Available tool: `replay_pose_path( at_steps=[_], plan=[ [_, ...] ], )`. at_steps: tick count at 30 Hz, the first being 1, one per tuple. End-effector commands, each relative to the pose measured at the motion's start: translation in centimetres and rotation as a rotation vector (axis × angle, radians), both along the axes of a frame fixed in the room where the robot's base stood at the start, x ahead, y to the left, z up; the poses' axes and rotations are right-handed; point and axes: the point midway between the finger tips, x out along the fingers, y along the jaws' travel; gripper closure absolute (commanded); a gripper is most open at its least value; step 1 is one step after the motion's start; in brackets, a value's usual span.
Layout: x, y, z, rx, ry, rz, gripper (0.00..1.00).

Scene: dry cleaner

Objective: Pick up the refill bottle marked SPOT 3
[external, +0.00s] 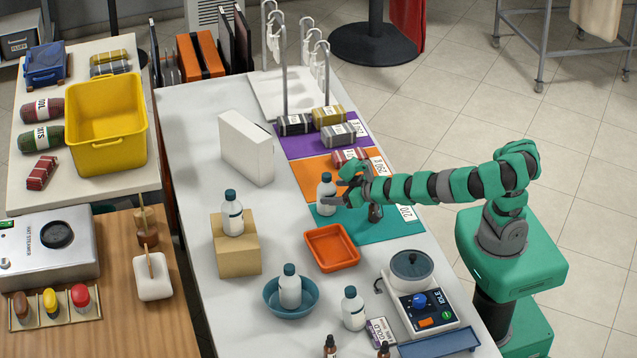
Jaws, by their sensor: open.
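Several white bottles with dark caps stand on the white table; I cannot read their labels, so I cannot tell which is SPOT 3. One bottle (326,196) stands at the left edge of the teal mat. Another bottle (232,216) is on a cardboard box, a third bottle (290,289) is in a blue bowl, and another bottle (353,309) stands near the front. My gripper (341,186) is open, low beside the bottle at the teal mat, reaching in from the right. Its fingers partly overlap that bottle; I cannot tell whether they straddle or touch it.
The cardboard box (238,258), blue bowl (291,306) and orange tray (332,248) lie left and front of my gripper. A scale-like device (420,300) is at front right. A white upright box (246,148) stands behind left. Wrapped bundles (337,134) lie on the purple mat.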

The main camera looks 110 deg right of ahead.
Motion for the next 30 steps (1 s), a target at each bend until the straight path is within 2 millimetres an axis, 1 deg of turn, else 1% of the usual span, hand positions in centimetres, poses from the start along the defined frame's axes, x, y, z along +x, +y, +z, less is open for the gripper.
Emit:
replay_pose_path(
  at_steps=[5,11,15,18,27,28,29,30],
  plan=[
    [0.8,-0.8,-0.2,0.001,-0.001,-0.003,0.23],
    [2.3,-2.0,-0.4,0.002,-0.002,-0.001,0.23],
    [3.1,-2.9,-1.0,0.001,0.000,-0.003,0.23],
    [3.6,-3.3,-1.1,0.001,-0.001,0.000,0.23],
    [3.7,-3.4,-1.2,0.001,0.001,0.000,0.23],
    [3.7,-3.4,-1.2,0.001,0.001,0.000,0.26],
    [3.7,-3.4,-1.2,0.001,0.001,0.000,0.34],
    [3.7,-3.4,-1.2,0.001,0.002,-0.001,0.45]
  ],
)
